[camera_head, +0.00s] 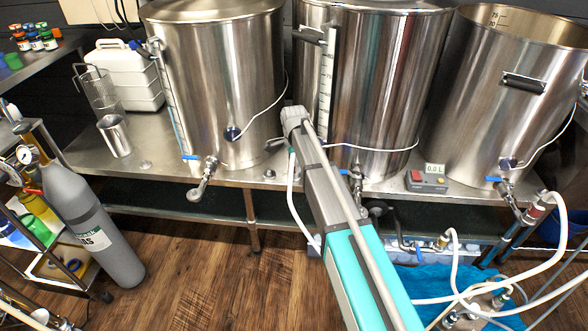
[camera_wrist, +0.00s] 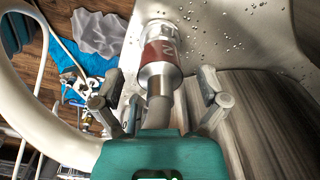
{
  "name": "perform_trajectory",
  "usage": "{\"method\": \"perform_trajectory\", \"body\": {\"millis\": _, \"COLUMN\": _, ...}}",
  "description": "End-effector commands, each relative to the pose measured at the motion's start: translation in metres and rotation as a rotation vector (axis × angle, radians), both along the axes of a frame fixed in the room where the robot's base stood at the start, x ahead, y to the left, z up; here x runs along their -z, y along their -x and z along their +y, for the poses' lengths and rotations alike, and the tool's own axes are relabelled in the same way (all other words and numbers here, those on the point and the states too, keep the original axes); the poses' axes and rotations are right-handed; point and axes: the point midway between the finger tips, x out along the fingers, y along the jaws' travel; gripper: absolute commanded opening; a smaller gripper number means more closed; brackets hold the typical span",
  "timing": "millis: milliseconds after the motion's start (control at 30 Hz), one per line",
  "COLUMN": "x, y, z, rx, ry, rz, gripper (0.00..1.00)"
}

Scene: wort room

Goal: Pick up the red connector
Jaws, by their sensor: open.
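The red connector (camera_wrist: 160,52) is a metal cylinder with a red band and pale lettering. In the wrist view it lies ahead of and between the two fingers of my gripper (camera_wrist: 157,98). In the head view a red-banded connector (camera_head: 537,208) sits at the right tank's valve with a white hose.
A white hose (camera_wrist: 62,138) curves past the gripper's left. A tank wall (camera_wrist: 275,125) stands close on the right. Beyond lies a wet steel surface (camera_wrist: 235,25). In the head view three steel tanks stand on the bench, with a blue cloth (camera_head: 425,280) below.

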Motion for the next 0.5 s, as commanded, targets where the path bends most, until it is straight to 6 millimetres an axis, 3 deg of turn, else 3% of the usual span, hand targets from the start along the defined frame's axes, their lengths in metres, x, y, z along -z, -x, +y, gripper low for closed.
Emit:
{"method": "perform_trajectory", "body": {"millis": 367, "x": -0.0001, "y": 0.0, "z": 0.0, "rx": 0.0, "ry": 0.0, "rz": 0.0, "gripper": 0.91}}
{"method": "perform_trajectory", "body": {"millis": 500, "x": -0.0001, "y": 0.0, "z": 0.0, "rx": 0.0, "ry": 0.0, "rz": 0.0, "gripper": 0.65}}
